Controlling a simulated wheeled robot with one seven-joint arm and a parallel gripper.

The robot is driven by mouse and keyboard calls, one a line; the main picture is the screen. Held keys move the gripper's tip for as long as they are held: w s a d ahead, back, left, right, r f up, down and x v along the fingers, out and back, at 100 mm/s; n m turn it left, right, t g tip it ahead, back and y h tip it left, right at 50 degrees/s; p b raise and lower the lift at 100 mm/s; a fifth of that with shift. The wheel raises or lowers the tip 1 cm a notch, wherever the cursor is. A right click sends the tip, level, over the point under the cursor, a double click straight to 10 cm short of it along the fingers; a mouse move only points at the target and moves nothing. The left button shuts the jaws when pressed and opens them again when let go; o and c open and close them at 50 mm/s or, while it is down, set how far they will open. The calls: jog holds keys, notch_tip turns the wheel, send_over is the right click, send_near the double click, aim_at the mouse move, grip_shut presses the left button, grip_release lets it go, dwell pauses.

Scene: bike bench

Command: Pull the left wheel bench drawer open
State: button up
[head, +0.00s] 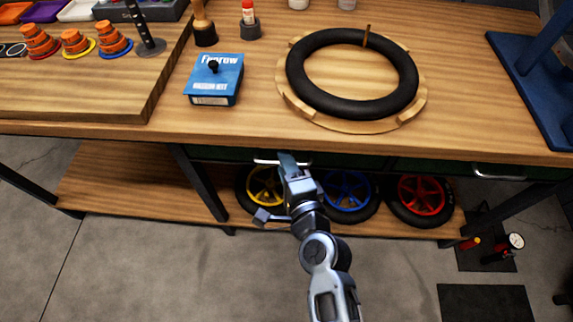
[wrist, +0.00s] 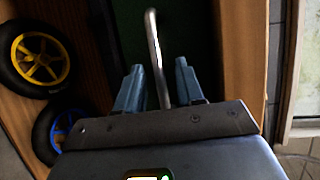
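The left bench drawer has a dark green front (head: 222,154) under the tabletop edge and looks shut. Its pale metal bar handle (head: 268,161) sits beside my gripper (head: 285,158) in the head view. In the wrist view the handle (wrist: 154,45) runs between the two blue fingers of my gripper (wrist: 158,72). The fingers are apart, one on each side of the bar, with gaps showing; no grip on it is visible. The green drawer front (wrist: 190,35) shows behind the handle. My arm hides part of the drawer front in the head view.
The right drawer handle (head: 497,174) is farther right. Yellow (head: 262,187), blue (head: 350,195) and red (head: 421,197) wheels stand on the lower shelf. A black tyre (head: 300,84) and a blue box (head: 213,78) lie on the bench. The floor in front is open.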

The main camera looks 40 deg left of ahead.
jog(key=shift+a, duration=0.1)
grip_shut()
dwell(0.3)
dwell(0.4)
